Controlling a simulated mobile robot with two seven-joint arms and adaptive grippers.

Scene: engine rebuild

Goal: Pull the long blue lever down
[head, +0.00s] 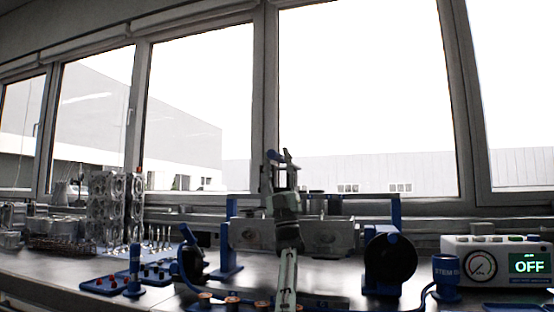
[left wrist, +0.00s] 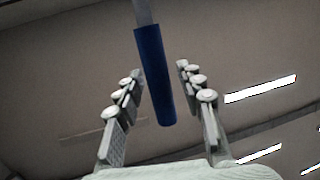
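The long blue lever shows in the left wrist view as a blue grip (left wrist: 154,75) on a pale rod. Its free end hangs between the two fingers of my left gripper (left wrist: 158,72), with a gap on both sides. In the head view my left arm rises at the middle of the bench, and my left gripper (head: 280,165) points upward in front of the window. A small blue piece, likely the lever's grip (head: 272,156), shows at its fingertips. The rest of the lever is hidden or too small to tell. My right gripper is not in view.
A blue stand holds a grey metal block (head: 335,238) behind my arm, with a dark wheel (head: 390,258) on its right. A white gauge box (head: 497,263) reading OFF stands at right. Engine parts (head: 108,208) and blue trays (head: 103,284) crowd the left. The space above the bench is open.

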